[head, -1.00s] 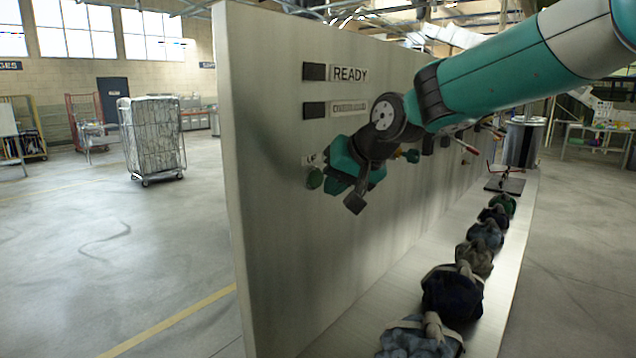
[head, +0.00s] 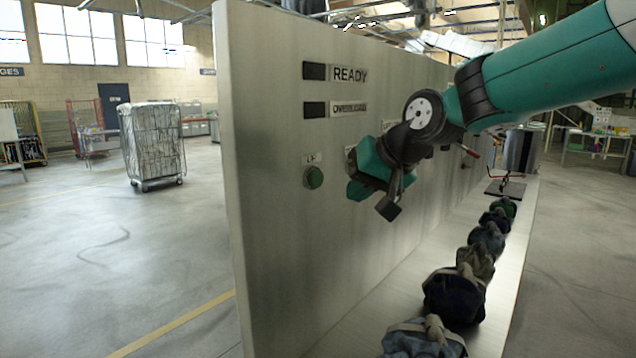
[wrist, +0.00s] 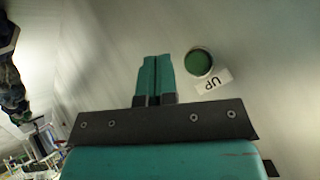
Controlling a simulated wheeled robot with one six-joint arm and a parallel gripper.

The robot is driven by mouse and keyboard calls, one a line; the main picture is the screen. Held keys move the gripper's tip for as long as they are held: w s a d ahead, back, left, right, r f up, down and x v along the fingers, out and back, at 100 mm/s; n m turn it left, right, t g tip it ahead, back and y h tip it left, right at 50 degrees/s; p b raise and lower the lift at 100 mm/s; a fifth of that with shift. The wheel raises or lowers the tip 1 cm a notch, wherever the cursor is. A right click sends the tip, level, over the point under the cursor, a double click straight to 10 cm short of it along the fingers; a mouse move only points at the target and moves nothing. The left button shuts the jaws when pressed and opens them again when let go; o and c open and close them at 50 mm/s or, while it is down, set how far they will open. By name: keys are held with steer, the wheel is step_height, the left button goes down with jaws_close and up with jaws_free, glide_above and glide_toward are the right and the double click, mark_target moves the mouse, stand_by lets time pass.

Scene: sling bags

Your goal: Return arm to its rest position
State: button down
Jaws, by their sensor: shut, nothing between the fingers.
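My gripper (head: 366,172) is in front of the tall metal panel (head: 270,240), to the right of a round green button (head: 314,177) labelled UP. In the wrist view my gripper's teal fingers (wrist: 155,78) are pressed together with nothing between them. The green button (wrist: 199,63) and its UP label (wrist: 213,82) are beside the fingertips, clear of them. My arm reaches in from the upper right of the head view and hides part of the panel.
Several sling bags (head: 455,296) lie in a row on the ledge (head: 350,335) below my arm. Dark indicator windows marked READY (head: 350,74) and another label sit high on the panel. A wire cage trolley (head: 152,145) stands on open floor at left.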

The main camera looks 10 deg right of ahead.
steer(key=s+a+f+n+g, duration=0.2)
steer(key=s+f+n, duration=0.1)
steer(key=s, duration=0.6)
steer(key=s+a+f+n+g+b, duration=0.1)
steer(key=s+f+n+g, duration=0.1)
steer(key=s, duration=0.8)
steer(key=s+a+f+n+g, duration=0.2)
steer(key=s+f, duration=0.4)
steer(key=s, duration=0.4)
steer(key=shift+a+f+n+g, duration=0.25)
steer(key=shift+a+n+g, duration=0.1)
steer(key=shift+n+g, duration=0.45)
steer(key=shift+w, duration=0.1)
stand_by(4.2)
